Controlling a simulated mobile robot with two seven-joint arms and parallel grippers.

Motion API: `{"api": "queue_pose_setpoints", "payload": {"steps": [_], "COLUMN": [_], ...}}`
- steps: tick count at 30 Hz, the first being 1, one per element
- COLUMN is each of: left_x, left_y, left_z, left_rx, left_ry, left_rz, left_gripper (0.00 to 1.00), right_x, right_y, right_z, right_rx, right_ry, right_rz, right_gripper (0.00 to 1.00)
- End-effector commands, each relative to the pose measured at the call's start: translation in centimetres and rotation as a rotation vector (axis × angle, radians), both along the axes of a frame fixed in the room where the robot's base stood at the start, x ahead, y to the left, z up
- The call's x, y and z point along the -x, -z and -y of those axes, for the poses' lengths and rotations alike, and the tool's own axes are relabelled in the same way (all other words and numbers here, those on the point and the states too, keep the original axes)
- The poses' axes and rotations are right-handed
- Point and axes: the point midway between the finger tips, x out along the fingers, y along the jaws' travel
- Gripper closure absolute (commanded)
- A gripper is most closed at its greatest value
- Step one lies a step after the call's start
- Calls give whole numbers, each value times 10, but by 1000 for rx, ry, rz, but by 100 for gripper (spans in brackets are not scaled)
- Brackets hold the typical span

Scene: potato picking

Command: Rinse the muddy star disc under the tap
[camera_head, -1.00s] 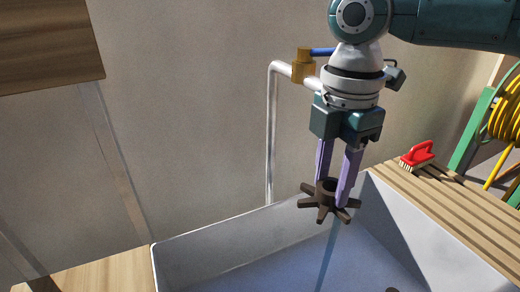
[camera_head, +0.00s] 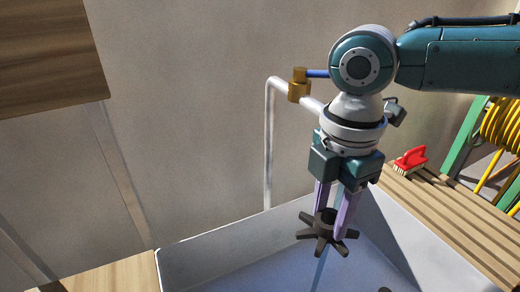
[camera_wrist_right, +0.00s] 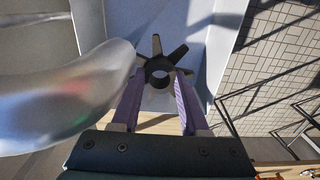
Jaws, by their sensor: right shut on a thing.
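The star disc (camera_head: 323,245) is dark brown with several blunt arms around a round hub. My right gripper (camera_head: 331,222), with purple fingers, is shut on its hub and holds it over the sink basin (camera_head: 205,250). The disc also shows between the fingers in the right wrist view (camera_wrist_right: 159,71). The tap (camera_head: 299,86) is a brass valve with a blue handle on a white pipe, partly hidden behind my right wrist. A thin bluish stream (camera_head: 319,272) shows below the disc. I cannot tell how much mud is on the disc. My left gripper is out of view.
A red brush (camera_head: 411,158) lies on the slatted wooden board (camera_head: 455,212) right of the basin. A yellow hose reel (camera_head: 500,128) stands at far right. A wooden panel (camera_head: 50,50) is at upper left. A large shiny curved shape (camera_wrist_right: 65,95) fills the wrist view's left.

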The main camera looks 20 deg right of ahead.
Motion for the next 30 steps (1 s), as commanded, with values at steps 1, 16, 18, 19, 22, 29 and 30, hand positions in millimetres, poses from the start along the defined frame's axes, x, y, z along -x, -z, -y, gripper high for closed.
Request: {"api": "queue_pose_setpoints", "payload": {"steps": [1, 16, 18, 19, 22, 29, 30], "left_x": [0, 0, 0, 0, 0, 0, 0], "left_y": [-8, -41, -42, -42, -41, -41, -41], "left_z": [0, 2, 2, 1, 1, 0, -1], "left_rx": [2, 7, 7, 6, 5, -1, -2], "left_ry": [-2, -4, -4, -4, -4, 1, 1], "left_rz": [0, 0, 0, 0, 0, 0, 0], "left_gripper": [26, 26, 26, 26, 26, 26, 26], "right_x": [4, 34, 35, 36, 36, 35, 35], "right_y": [-4, -2, -1, -1, 0, 0, 0], "right_z": [-4, -34, -35, -35, -36, -35, -35], "right_rx": [-1, -5, -5, -5, -5, -5, -5], "right_ry": [-3, -4, -3, -3, -2, -3, -3], "right_rz": [-1, 1, 2, 3, 4, 4, 4], "right_gripper": [100, 100, 100, 100, 100, 100, 100]}}
